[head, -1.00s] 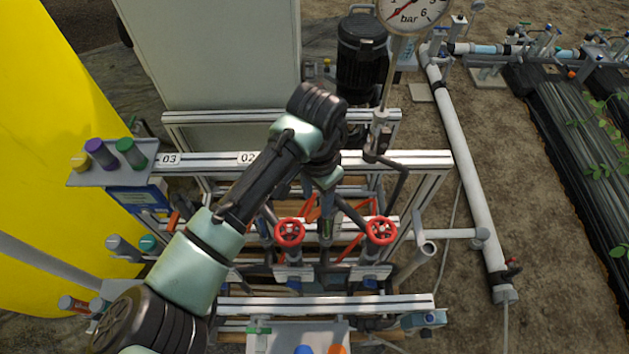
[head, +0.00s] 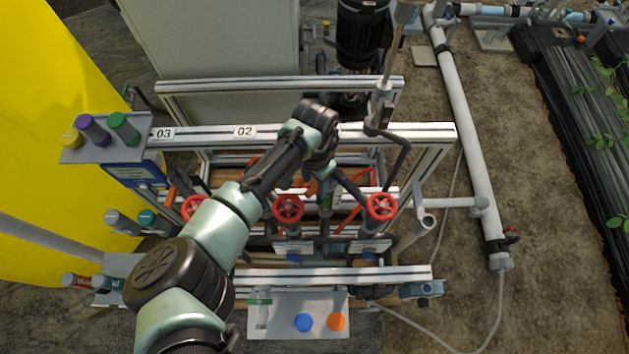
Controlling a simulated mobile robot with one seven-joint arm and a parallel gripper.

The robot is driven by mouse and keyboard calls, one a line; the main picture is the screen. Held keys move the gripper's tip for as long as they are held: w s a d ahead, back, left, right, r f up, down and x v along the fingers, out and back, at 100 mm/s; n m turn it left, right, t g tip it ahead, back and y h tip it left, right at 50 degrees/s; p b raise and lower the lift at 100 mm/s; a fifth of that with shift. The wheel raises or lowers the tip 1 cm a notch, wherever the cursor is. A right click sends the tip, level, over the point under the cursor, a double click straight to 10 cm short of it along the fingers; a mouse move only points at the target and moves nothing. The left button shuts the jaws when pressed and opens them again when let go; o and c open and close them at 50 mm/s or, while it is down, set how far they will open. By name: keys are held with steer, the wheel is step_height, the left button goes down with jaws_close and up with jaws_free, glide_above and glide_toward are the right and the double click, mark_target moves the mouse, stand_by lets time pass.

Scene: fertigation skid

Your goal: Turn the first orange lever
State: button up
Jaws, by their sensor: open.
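My arm reaches from the lower left over the rig, and my gripper (head: 325,196) points down among the dark pipes between two red handwheels. It is open, but its fingertips are small and hard to tell from the pipes. A small upright orange piece, possibly a lever (head: 172,196), shows left of my arm, well away from my gripper. Other orange bars (head: 347,219) lie behind and beside my gripper, and I cannot tell whether these are levers. I see no clear contact between my gripper and any of them. My forearm hides part of the rig.
Red handwheels stand left (head: 288,208) and right (head: 381,207) of my gripper. Metal rails (head: 420,132) cross behind and in front. A panel with blue and orange buttons (head: 336,321) is at the front. A white pipe (head: 468,130) runs along bare ground at right.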

steer(key=shift+f, duration=0.55)
jaws_close()
stand_by(1.1)
